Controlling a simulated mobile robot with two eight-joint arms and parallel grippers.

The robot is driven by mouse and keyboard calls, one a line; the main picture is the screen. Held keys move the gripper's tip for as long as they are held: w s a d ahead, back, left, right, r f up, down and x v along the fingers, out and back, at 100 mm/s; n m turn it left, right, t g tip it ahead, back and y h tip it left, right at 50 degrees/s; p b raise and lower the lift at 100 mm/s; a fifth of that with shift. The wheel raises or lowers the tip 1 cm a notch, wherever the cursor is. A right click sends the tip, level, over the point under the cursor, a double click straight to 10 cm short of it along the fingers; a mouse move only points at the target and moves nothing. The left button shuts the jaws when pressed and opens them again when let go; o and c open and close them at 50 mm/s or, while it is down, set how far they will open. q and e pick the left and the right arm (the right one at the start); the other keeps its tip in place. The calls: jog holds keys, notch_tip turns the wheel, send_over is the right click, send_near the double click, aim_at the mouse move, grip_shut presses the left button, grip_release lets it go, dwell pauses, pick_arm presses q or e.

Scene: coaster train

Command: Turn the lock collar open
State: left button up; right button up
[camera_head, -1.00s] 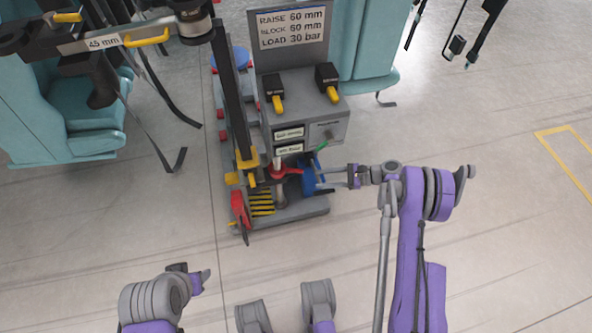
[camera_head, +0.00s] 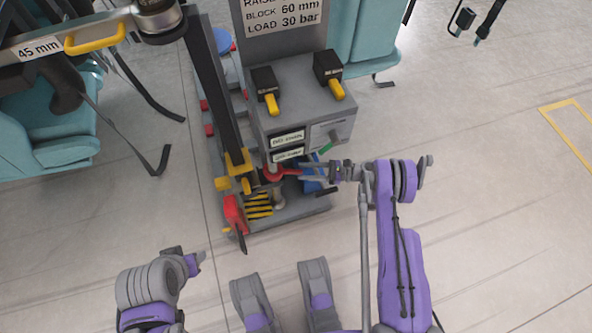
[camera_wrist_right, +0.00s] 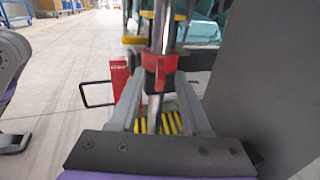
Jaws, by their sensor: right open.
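The red lock collar (camera_head: 274,173) sits around an upright rod on the grey stand, with a red arm (camera_head: 291,171) pointing right. In the right wrist view the collar (camera_wrist_right: 160,66) is on the shiny rod, straight ahead. My right gripper (camera_head: 308,172) is open beside the collar, coming from the right. In the wrist view its two fingers (camera_wrist_right: 160,85) stand on either side of the rod, just short of the collar; contact cannot be told. My left gripper (camera_head: 197,262) is low at the left, away from the stand; its jaw opening is unclear.
The grey control box (camera_head: 305,115) with two black, yellow-handled levers stands behind the collar. A blue part (camera_head: 312,180) lies close to my right fingers. A red piece (camera_head: 234,214) and a yellow-black striped plate (camera_head: 259,206) are at the stand's front. Floor at right is clear.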

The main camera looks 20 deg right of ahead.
aim_at(296, 171)
jog(key=shift+x, duration=1.8)
grip_shut()
